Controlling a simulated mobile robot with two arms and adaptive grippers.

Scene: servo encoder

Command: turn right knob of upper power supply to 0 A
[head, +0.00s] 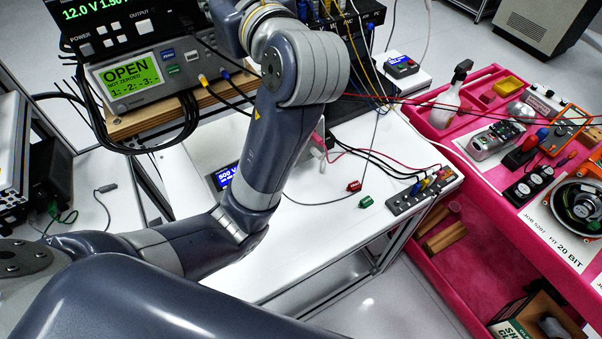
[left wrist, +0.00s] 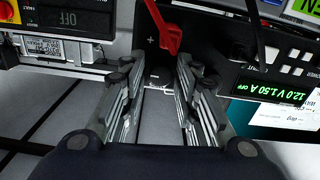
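The upper power supply (head: 95,28) is at the top left of the head view, cut off by the frame edge. Its green display reads 12.0 V and about 1.50 A. In the left wrist view the dark front panel shows upside down at the right, with the display (left wrist: 272,93) reading 12.0 V 1.50 A OFF. I cannot make out clearly which of its controls is the right knob. My left gripper (left wrist: 160,78) is open, its fingers apart with nothing held. A red lever-like part (left wrist: 168,28) lies beyond the fingertips. My right gripper is in neither view.
A meter with a green screen reading OPEN (head: 128,75) sits below the supply on a wooden shelf. Black cables (head: 160,140) hang beside it. A pink cart (head: 480,250) with tools stands at the right. A red-and-yellow OFF switch (left wrist: 60,18) is at the wrist view's left.

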